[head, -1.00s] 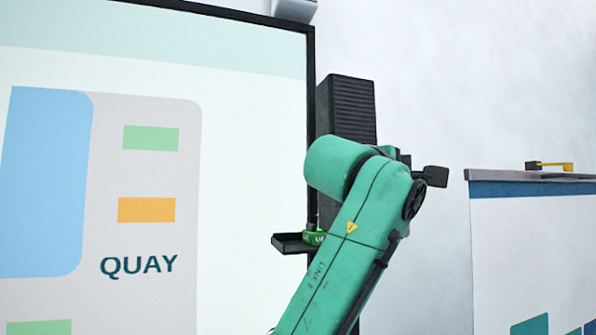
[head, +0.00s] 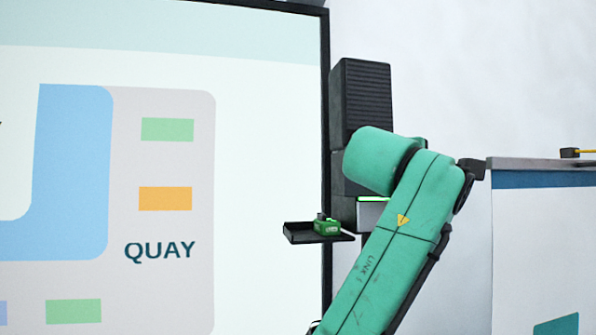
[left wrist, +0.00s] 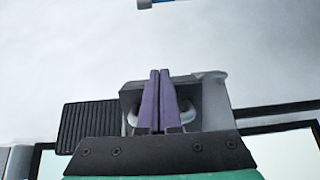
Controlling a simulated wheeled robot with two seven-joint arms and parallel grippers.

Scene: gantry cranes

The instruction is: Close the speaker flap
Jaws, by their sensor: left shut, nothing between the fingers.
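The speaker (head: 361,98) is a tall black ribbed box beside the screen's right edge in the head view. A pale panel with a bright green edge (head: 372,213) projects below its ribbed part and looks like the flap, standing open. My left arm covers much of this area. In the left wrist view the speaker's ribbed part (left wrist: 84,126) lies at left, and the grey flap (left wrist: 214,104) stands out at right of a recessed grey box. My left gripper (left wrist: 161,73) has its purple fingers shut and empty, in front of that recess; contact cannot be told. My right gripper is not in view.
A small black shelf (head: 300,236) with a green device (head: 327,226) on it juts out left of the arm. The large screen (head: 250,150) fills the left. A counter (head: 530,164) with a yellow item (head: 570,153) stands at right.

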